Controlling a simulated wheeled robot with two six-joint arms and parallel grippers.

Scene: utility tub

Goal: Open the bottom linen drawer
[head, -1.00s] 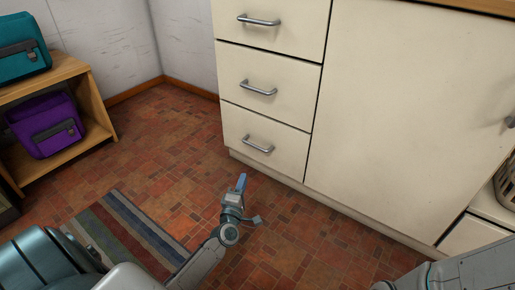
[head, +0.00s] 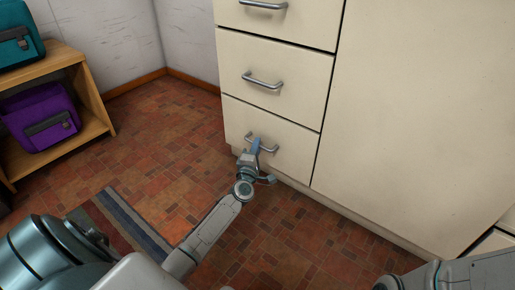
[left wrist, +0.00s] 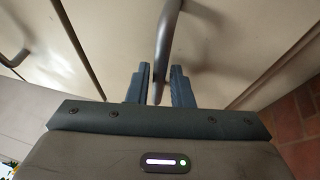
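The bottom linen drawer (head: 298,152) is the lowest of the cream drawers and its front is flush with the cabinet. Its grey bar handle (head: 272,149) is partly covered by my left gripper (head: 256,146) in the head view. In the left wrist view, the handle (left wrist: 165,42) runs down between the two dark fingers of my left gripper (left wrist: 161,84). The fingers are apart, one on each side of the bar, with slim gaps showing; firm contact cannot be made out. My right gripper is out of view.
The middle drawer (head: 300,95) is shut above, with its own handle (head: 262,81). A wide cabinet door (head: 420,120) is to the right. A wooden shelf (head: 92,105) with bags stands left. Tiled floor before the drawers is clear, with a striped mat (head: 125,225) nearer.

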